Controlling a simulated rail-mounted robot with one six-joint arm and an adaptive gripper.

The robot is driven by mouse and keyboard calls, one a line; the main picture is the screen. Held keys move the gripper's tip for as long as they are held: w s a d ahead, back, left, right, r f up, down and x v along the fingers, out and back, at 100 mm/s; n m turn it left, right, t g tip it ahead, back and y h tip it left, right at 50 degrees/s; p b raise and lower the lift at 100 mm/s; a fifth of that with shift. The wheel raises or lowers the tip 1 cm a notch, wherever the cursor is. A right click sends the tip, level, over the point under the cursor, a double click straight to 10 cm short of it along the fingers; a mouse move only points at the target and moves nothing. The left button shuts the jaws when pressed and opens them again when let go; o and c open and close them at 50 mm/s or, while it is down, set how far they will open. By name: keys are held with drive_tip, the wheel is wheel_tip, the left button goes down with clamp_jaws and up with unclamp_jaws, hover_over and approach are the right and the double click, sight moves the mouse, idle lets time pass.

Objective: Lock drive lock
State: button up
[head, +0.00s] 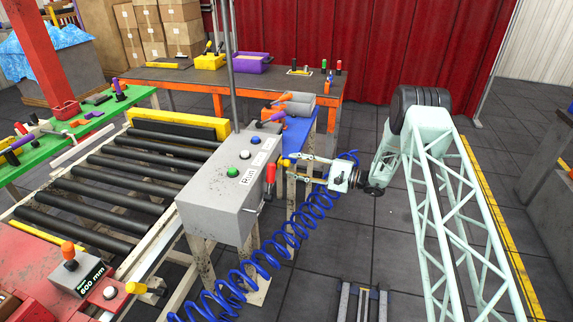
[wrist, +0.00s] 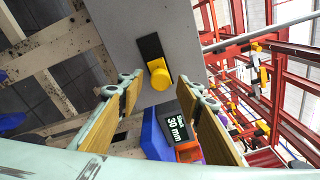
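No label in view reads drive lock. In the wrist view, a yellow knob (wrist: 160,77) sits on a black plate (wrist: 150,47) on the side of a grey control box (wrist: 190,35). My gripper (wrist: 163,92) is open and empty, with one finger on each side of the knob's near end in the picture; no contact is visible. In the head view, my gripper (head: 284,170) is at the right side of the grey control box (head: 212,205). The yellow knob cannot be clearly picked out there.
The box top carries green, white and blue buttons (head: 244,155). A roller conveyor (head: 120,175) lies to its left. A blue coiled hose (head: 290,235) hangs below my gripper. A blue-topped stand (head: 297,138) is behind it.

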sight(286, 163)
drive_tip(key=shift+x, duration=1.85)
drive_tip(key=shift+c, duration=0.9)
drive_tip(key=c, duration=0.7)
